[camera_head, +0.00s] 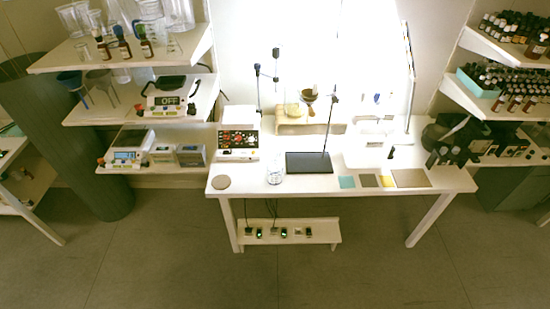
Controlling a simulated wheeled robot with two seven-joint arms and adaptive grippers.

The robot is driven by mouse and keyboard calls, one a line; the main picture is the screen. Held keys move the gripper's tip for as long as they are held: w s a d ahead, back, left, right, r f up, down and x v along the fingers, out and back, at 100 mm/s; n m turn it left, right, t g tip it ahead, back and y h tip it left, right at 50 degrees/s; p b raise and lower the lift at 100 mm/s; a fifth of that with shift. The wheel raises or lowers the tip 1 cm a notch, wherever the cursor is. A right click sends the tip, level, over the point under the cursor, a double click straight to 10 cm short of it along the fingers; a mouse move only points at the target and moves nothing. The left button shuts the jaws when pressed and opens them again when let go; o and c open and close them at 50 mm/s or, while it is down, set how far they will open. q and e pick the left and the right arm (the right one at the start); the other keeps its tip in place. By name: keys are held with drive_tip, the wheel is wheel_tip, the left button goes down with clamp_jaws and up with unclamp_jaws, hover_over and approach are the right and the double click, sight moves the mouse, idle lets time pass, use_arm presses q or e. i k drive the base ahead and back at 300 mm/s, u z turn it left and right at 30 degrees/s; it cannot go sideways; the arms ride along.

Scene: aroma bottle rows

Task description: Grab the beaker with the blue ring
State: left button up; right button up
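A small clear glass beaker (275,174) stands upright on the white table (320,184), near its front edge and left of the middle. A bluish tint shows on it, but it is too small to tell a clear ring. More clear glassware (75,20) stands on the top left shelf; I cannot make out a blue ring there. Neither of my grippers is in view, and nothing touches the beaker on the table.
A dark stand base (308,163) with a rod is right of the beaker. A round grey-brown pad (221,182) lies to its left, and a white device with a dark panel (238,142) stands behind. Coloured squares (347,182) lie to the right. Open floor (280,270) lies in front.

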sight(274, 168)
drive_tip(key=u, duration=0.75)
drive_tip(key=k, duration=1)
drive_tip(key=u, duration=1.25)
drive_tip(key=i, duration=2.05)
drive_tip(key=z, duration=0.9)
drive_tip(key=i, duration=0.95)
drive_tip(key=z, duration=1.65)
drive_tip(key=i, duration=0.75)
drive_tip(key=z, duration=0.75)
